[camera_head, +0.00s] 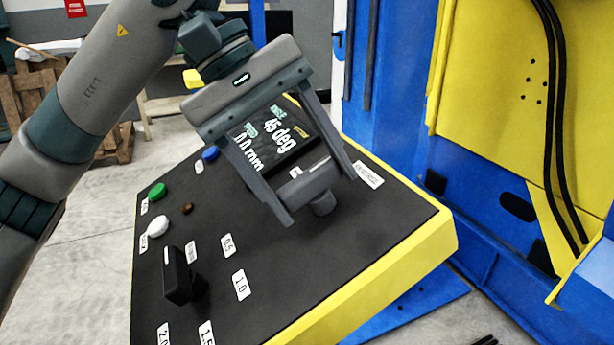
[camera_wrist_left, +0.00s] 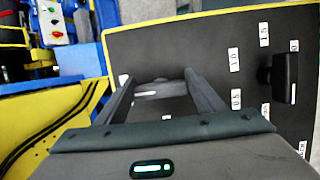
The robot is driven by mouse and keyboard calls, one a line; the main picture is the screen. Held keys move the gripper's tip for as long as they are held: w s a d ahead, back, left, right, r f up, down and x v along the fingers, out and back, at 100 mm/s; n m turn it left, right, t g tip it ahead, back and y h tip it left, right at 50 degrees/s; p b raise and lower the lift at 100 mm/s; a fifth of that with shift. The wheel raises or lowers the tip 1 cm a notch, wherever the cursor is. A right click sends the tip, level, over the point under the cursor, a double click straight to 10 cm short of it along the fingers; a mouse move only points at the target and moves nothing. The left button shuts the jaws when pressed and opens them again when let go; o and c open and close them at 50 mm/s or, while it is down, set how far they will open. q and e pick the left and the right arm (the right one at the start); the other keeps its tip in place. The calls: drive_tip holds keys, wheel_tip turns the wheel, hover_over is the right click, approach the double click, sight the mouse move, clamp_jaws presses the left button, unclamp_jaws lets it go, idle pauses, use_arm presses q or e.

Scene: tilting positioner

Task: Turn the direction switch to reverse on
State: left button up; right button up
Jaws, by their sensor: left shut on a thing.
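The direction switch (camera_head: 306,188) is a dark grey rotary knob with a bar handle and a white line on it, on the black top of the sloped control panel (camera_head: 290,280). My left gripper (camera_head: 318,198) is over it from above, with its two fingers on opposite ends of the bar, shut on it. My right gripper is not in view.
A display (camera_head: 270,135) showing "45 deg" sits behind the gripper. A black selector knob (camera_head: 178,275), a green button (camera_head: 157,191), a white button (camera_head: 158,226) and a blue button (camera_head: 211,153) are on the panel. A blue and yellow machine (camera_head: 490,130) stands close on the right.

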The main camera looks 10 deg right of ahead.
use_arm(q)
drive_tip(key=o, duration=1.1)
drive_tip(key=shift+c, duration=0.2)
drive_tip(key=shift+a+r, duration=0.1)
drive_tip(key=shift+r, duration=0.05)
drive_tip(key=v, duration=1.7)
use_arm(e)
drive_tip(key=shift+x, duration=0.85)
